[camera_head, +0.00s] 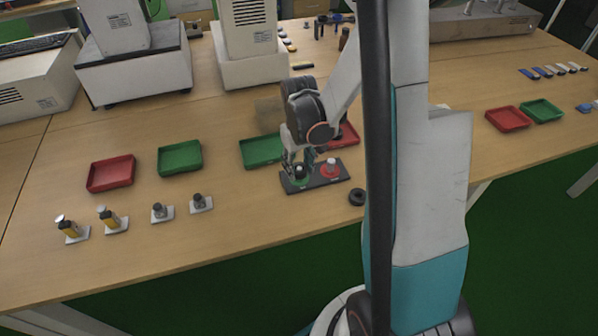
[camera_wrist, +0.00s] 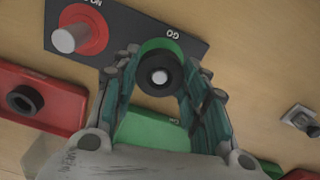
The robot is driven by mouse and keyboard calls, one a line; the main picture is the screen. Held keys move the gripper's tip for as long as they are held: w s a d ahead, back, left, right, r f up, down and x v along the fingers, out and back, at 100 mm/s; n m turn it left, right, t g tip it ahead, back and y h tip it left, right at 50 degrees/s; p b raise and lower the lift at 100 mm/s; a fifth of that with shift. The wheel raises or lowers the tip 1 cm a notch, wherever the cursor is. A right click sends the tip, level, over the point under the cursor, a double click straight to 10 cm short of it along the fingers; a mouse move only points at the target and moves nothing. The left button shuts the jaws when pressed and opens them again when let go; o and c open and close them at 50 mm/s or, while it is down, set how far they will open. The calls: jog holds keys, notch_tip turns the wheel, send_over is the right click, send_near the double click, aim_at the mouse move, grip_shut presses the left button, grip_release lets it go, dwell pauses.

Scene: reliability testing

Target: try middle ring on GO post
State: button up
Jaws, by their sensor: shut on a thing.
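The dark gauge board (camera_head: 316,187) lies on the table with a green GO disc and a red NO GO disc, each with a post. The GO post (camera_wrist: 160,76) shows its pale top through the hole of a black ring (camera_wrist: 148,88) in the wrist view. My gripper (camera_wrist: 163,82) is shut on this ring from both sides; in the head view my gripper (camera_head: 301,167) is at the board's left end. How far down the post the ring sits is unclear. The NO GO post (camera_wrist: 66,40) is bare. A second ring (camera_head: 357,197) lies right of the board.
A third black ring (camera_wrist: 25,99) lies in the red tray (camera_wrist: 62,106). A green tray (camera_head: 262,151) lies behind the board. Another green tray (camera_head: 180,158), a red tray (camera_head: 110,173) and several small gauges stand to the left.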

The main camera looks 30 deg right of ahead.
aim_at(299, 168)
jog(key=shift+r+p, duration=1.75)
jog(key=shift+r, duration=0.9)
